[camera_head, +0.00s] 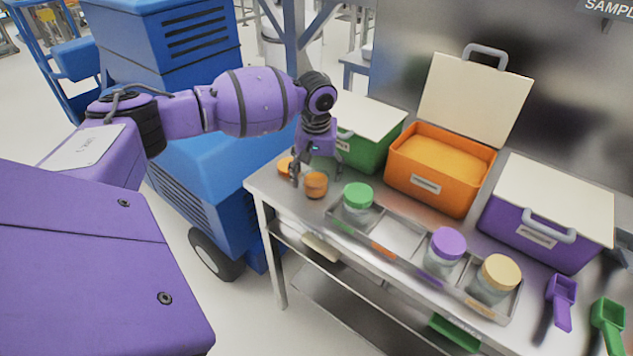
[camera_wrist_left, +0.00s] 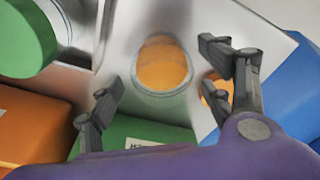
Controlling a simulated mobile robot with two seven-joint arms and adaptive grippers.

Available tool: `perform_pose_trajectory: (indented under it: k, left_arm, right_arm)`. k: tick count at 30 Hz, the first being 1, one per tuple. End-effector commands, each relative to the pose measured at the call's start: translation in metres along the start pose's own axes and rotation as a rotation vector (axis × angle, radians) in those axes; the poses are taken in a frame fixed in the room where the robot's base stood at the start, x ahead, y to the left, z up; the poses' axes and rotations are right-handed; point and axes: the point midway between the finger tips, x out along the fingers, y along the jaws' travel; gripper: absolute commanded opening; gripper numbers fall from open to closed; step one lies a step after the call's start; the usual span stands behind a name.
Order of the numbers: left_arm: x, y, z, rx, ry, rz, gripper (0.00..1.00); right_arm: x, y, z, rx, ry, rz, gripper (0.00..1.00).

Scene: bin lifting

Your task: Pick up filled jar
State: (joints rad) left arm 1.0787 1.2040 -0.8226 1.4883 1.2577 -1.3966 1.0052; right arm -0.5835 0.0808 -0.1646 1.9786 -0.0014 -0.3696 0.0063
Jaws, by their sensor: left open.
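An open jar filled with orange material (camera_head: 316,187) stands at the left end of the steel table. It also shows in the left wrist view (camera_wrist_left: 163,68), with a clear rim and no lid on it. My left gripper (camera_head: 308,172) is open above and behind the jar. In the left wrist view its fingers (camera_wrist_left: 163,80) are spread on either side of the jar, with gaps. Contact is not visible. An orange lid (camera_head: 285,165) lies on the table beside the jar, partly hidden by a finger in the wrist view. My right gripper is not in view.
A tray (camera_head: 392,237) holds jars with green (camera_head: 358,195), purple (camera_head: 448,242) and tan (camera_head: 500,271) lids. Behind stand a green bin (camera_head: 372,150), an open orange bin (camera_head: 428,182) and a purple bin (camera_head: 530,235). Purple (camera_head: 562,300) and green (camera_head: 608,322) scoops lie right.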

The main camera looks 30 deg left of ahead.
Motion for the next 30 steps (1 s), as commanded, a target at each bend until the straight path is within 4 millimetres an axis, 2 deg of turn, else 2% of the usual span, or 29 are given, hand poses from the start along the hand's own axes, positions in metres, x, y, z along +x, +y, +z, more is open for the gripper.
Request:
perform_pose_trajectory:
  k: [8, 21, 29, 30]
  left_arm:
    - [0.0025, -0.0002, -0.0001, 0.0, 0.001, 0.0, 0.71]
    - [0.0017, 0.0002, -0.0005, 0.0, 0.002, 0.001, 0.15]
    - [0.0003, 0.0002, -0.0008, 0.0, 0.002, 0.001, 0.15]
    - [-0.0013, 0.0003, -0.0011, 0.0, 0.002, 0.002, 0.09]
  right_arm:
    - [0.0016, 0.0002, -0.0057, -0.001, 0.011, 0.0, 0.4]
    - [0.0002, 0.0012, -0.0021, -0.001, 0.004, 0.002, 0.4]
    - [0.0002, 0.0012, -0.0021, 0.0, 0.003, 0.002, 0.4]
    - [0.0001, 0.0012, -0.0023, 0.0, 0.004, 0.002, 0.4]
